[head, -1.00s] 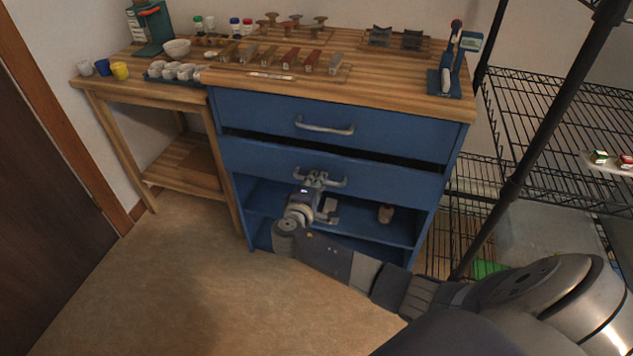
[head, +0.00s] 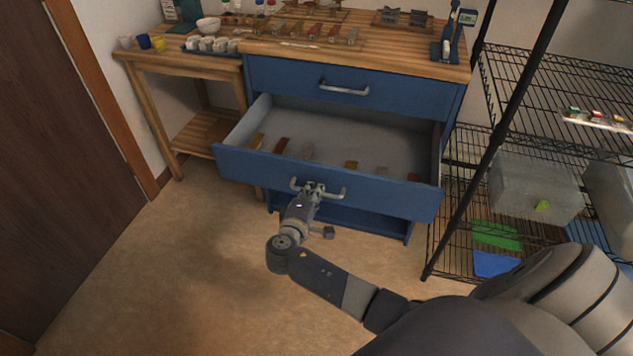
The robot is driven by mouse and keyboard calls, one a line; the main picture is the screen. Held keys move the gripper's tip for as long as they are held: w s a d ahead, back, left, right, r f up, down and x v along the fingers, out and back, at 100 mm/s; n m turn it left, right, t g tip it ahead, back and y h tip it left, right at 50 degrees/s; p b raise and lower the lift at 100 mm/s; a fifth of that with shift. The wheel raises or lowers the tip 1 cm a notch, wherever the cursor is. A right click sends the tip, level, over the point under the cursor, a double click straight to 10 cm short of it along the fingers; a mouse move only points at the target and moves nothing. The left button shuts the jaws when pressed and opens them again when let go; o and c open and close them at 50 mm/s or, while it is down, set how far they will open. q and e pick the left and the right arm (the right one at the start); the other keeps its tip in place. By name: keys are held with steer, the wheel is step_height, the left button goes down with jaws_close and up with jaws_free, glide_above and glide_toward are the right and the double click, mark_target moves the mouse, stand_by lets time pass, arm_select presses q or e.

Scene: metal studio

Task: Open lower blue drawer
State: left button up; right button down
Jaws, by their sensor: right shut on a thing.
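The lower blue drawer (head: 385,196) of the blue cabinet is pulled far out, and its grey inside shows with several small brown, red and yellow items along its front. My right gripper (head: 314,188) is shut on the drawer's silver handle (head: 335,193), near the handle's middle. The upper blue drawer (head: 290,80), with its own silver handle (head: 344,89), is closed. My left gripper is not in view.
A wooden side table (head: 137,58) with cups stands left of the cabinet. A black wire shelf (head: 550,100) with clear bins stands close on the right. The floor (head: 200,260) in front and to the left is clear.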

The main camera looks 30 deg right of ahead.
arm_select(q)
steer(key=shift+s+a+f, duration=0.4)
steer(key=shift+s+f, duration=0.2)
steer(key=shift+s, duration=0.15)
arm_select(e)
steer(key=shift+v, duration=1.15)
steer(key=shift+f, duration=0.15)
steer(key=c, duration=2)
jaws_free()
steer(key=shift+o, duration=0.2)
steer(key=shift+s+a, duration=0.1)
steer(key=v, duration=1.1)
steer(key=shift+s+a, duration=0.25)
steer(key=shift+s, duration=0.05)
